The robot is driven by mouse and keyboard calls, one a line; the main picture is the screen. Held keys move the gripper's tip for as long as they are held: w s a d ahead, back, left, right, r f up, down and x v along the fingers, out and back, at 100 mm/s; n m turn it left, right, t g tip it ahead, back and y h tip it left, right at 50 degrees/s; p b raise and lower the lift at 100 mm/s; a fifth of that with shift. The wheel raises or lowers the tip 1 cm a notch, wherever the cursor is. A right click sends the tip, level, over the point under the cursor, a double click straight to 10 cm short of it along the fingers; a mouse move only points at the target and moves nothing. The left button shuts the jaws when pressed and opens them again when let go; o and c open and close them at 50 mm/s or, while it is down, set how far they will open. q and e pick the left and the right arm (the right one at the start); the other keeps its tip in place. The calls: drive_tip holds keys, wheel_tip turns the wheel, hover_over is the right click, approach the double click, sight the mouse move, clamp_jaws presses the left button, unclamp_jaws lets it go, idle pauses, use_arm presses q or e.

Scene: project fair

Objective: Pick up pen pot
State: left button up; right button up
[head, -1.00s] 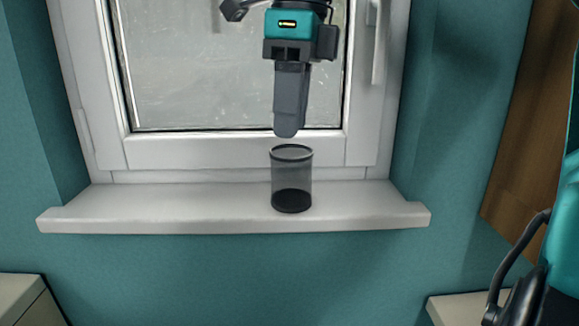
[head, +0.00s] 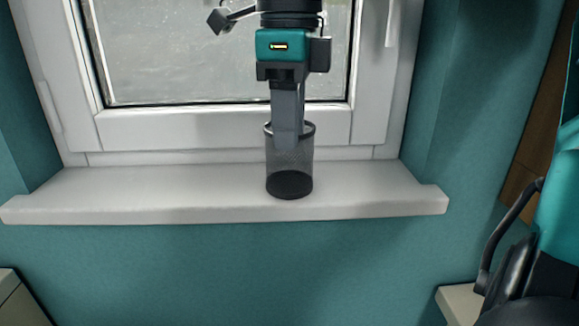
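The pen pot (head: 289,180) is a dark mesh cylinder with a solid black base, standing upright on the white windowsill. My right gripper (head: 287,143) points straight down over the pot in the head view. Its grey finger overlaps the pot's rim and upper part. I cannot tell whether the fingertip is inside the pot or in front of its wall. Only the near finger shows; the other is hidden behind it, so the opening cannot be seen. My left gripper is not in view.
The windowsill (head: 130,195) is bare on both sides of the pot. The closed window (head: 180,60) with its white frame stands close behind. Pale furniture corners show at the lower left (head: 15,300) and lower right (head: 458,303). A brown wooden panel (head: 540,140) is at the right.

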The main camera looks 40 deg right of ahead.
drive_tip(key=b, duration=0.1)
hover_over(285, 196)
wheel_tip(285, 196, down, 5)
drive_tip(key=shift+w+d+f, duration=0.1)
drive_tip(key=shift+d+f, duration=0.05)
drive_tip(key=shift+f, duration=0.05)
clamp_jaws()
drive_tip(key=shift+r, duration=0.1)
